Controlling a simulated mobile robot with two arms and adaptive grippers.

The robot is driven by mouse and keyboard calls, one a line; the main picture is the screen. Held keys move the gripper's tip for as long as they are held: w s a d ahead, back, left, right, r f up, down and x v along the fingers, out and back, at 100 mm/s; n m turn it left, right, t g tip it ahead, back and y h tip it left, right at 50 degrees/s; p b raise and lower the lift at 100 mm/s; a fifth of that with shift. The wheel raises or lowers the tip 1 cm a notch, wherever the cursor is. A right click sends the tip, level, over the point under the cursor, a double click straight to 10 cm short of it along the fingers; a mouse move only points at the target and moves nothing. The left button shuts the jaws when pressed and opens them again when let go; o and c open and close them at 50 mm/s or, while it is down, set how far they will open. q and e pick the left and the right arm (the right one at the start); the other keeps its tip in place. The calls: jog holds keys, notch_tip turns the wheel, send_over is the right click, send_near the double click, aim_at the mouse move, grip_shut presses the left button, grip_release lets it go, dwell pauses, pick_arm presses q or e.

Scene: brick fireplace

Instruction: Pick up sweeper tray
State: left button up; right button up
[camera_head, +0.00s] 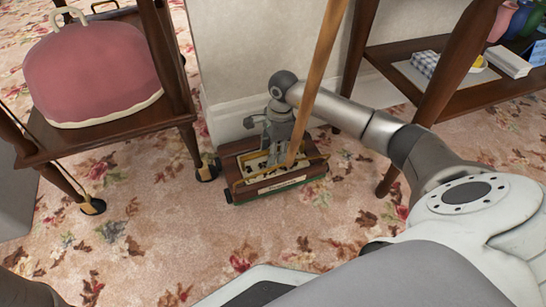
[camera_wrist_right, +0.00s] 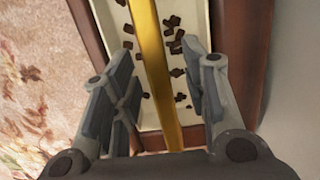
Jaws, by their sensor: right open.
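The carpet sweeper (camera_head: 232,165) stands on the floor against the wall, with a brown wooden body and a long wooden handle (camera_head: 322,50) rising from it. Its pale tray (camera_head: 265,182) lies in the body and holds dark bits of debris. My right gripper (camera_head: 277,155) is over the sweeper, pointing down, open. In the right wrist view the open fingers (camera_wrist_right: 167,78) are on either side of a brass-coloured bar (camera_wrist_right: 150,45) that crosses above the tray (camera_wrist_right: 196,15). Contact with the bar cannot be told. My left gripper is out of view.
A dark wooden stand (camera_head: 110,133) with a pink cozy-like item (camera_head: 92,70) is to the left. A wooden table (camera_head: 455,65) with a low shelf of items is to the right. The wall (camera_head: 240,50) is close behind the sweeper. Flowered carpet (camera_head: 170,235) in front is clear.

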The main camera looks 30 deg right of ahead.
jog(key=shift+c, duration=0.2)
grip_shut()
jog(key=shift+r, duration=0.15)
